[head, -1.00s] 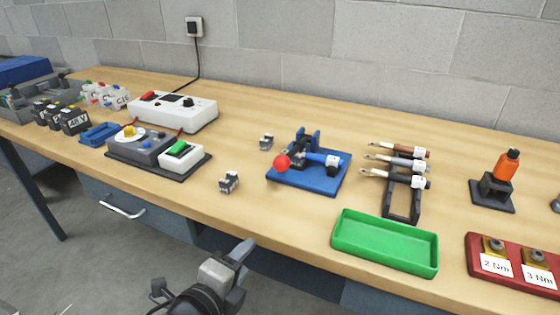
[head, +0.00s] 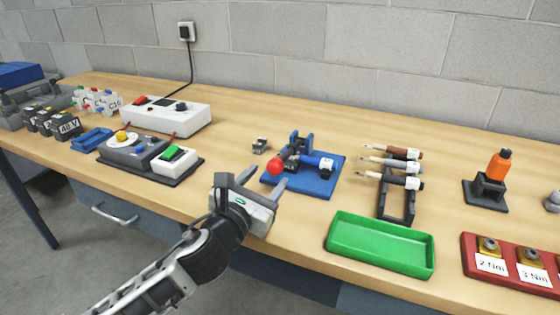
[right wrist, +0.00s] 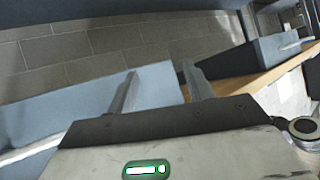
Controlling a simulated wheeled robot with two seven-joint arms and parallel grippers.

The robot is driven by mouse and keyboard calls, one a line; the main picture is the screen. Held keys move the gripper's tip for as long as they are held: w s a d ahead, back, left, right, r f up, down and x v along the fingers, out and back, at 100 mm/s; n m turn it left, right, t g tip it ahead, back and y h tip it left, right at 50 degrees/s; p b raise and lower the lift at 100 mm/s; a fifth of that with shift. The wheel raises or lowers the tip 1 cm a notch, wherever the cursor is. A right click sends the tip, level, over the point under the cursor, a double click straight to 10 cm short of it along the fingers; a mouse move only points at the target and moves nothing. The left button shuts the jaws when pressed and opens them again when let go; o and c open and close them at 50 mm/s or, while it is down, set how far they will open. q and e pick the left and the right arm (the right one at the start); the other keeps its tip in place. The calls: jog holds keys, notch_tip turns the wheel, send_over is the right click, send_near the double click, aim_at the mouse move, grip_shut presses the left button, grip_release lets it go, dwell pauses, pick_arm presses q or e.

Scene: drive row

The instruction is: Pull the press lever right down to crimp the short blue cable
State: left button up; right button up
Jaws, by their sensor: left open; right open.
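The crimp press (head: 298,150) stands on a blue base plate (head: 322,187) in the head view. Its lever ends in a red ball knob (head: 275,167) at the press's front left. The short blue cable (head: 316,161) lies across the press, with a white tag at its right end. My left gripper (head: 268,176) is open and empty, its fingertips close to the knob, seemingly one on either side in the picture. Whether they touch it I cannot tell. My right gripper (right wrist: 160,72) is open and empty in the right wrist view, away from the press.
A rack (head: 396,207) with several cables stands right of the press. A green tray (head: 380,262) lies at the front edge. A tester (head: 165,118) stands further left.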

aim_at(280, 158)
pick_arm(q)
jog(key=x, duration=0.7)
jog(key=shift+w, duration=0.25)
